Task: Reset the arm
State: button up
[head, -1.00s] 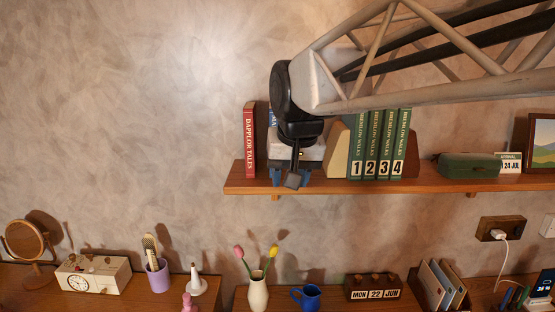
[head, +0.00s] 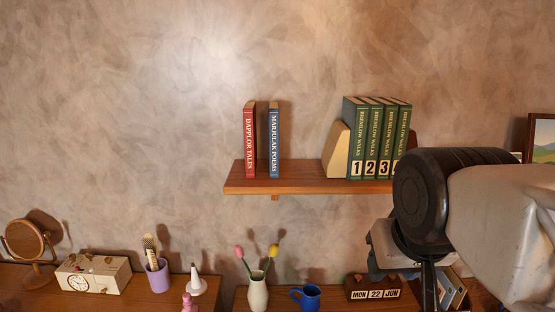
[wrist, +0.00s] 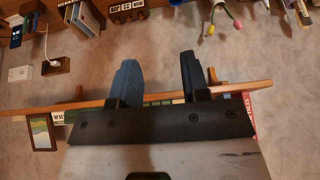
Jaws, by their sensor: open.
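My gripper (wrist: 158,78) is open in the wrist view, its two dark blue fingers apart with nothing between them. The wrist view is upside down, with the shelf (wrist: 75,105) crossing behind the fingers. In the head view my arm fills the lower right, in front of the shelf's right part; the fingertips are not clear there. A red book (head: 249,142) and a blue book (head: 274,143) stand upright and apart on the shelf (head: 285,188). Several green numbered books (head: 362,140) stand together beside a wooden bookend (head: 338,150).
Below are a vase with tulips (head: 258,292), a blue mug (head: 307,297), a block calendar (head: 360,290), a purple cup (head: 157,277), a clock radio (head: 92,275) and a round mirror (head: 27,242). A framed picture (head: 543,140) is at right. The wall's upper left is clear.

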notch_tip(320, 180, down, 11)
jog(key=s+d+g, duration=0.1)
jog(key=d+g, duration=0.1)
jog(key=shift+s+f+g, duration=0.15)
jog(key=shift+s+g, duration=0.25)
dwell(0.4)
dwell(1.2)
